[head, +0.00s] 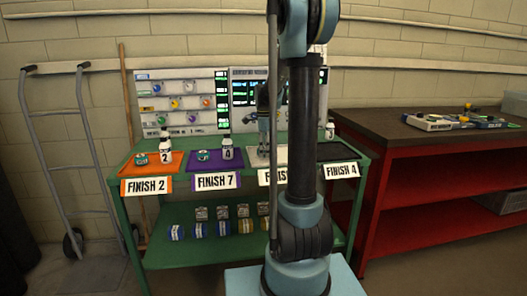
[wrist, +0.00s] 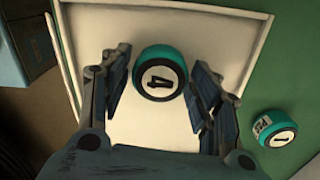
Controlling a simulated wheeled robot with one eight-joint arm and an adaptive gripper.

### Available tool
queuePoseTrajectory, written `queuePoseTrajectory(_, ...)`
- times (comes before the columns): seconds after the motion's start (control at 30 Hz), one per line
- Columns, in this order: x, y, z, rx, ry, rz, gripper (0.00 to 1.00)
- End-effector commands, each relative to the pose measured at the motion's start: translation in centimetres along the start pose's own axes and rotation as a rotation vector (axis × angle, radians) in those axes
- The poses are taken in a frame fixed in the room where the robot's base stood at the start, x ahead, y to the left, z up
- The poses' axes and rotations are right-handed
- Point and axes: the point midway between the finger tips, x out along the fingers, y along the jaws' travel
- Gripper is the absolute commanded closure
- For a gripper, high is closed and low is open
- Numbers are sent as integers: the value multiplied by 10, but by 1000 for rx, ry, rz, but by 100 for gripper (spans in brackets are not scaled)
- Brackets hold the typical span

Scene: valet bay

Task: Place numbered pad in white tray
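The white tray (head: 254,160) is on the green bench, partly hidden behind my arm in the head view; its rim (wrist: 205,16) shows in the wrist view. A round teal pad marked 4 (wrist: 160,75) lies in the tray. My gripper (wrist: 160,90) is open, with one finger on each side of this pad and narrow gaps between. In the head view my gripper (head: 264,148) is low over the white tray. A second teal pad marked 1 (wrist: 275,127) is outside the tray, on the green bench top.
An orange tray (head: 175,166) and a purple tray (head: 238,162) hold pads and white bottles at the left. A black tray (head: 335,153) is at the right. A red workbench (head: 430,190) stands further right. A hand truck (head: 65,150) stands at the left wall.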

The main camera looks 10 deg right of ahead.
Motion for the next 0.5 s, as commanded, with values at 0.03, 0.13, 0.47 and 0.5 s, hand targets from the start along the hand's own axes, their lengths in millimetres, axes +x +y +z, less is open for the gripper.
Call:
queuePoseTrajectory(0.03,0,0,0,0,0,0,35)
queuePoseTrajectory(0.13,0,0,0,0,0,0,35)
queuePoseTrajectory(0.47,-7,0,0,0,0,0,35)
queuePoseTrajectory(0.5,-11,0,0,0,0,0,35)
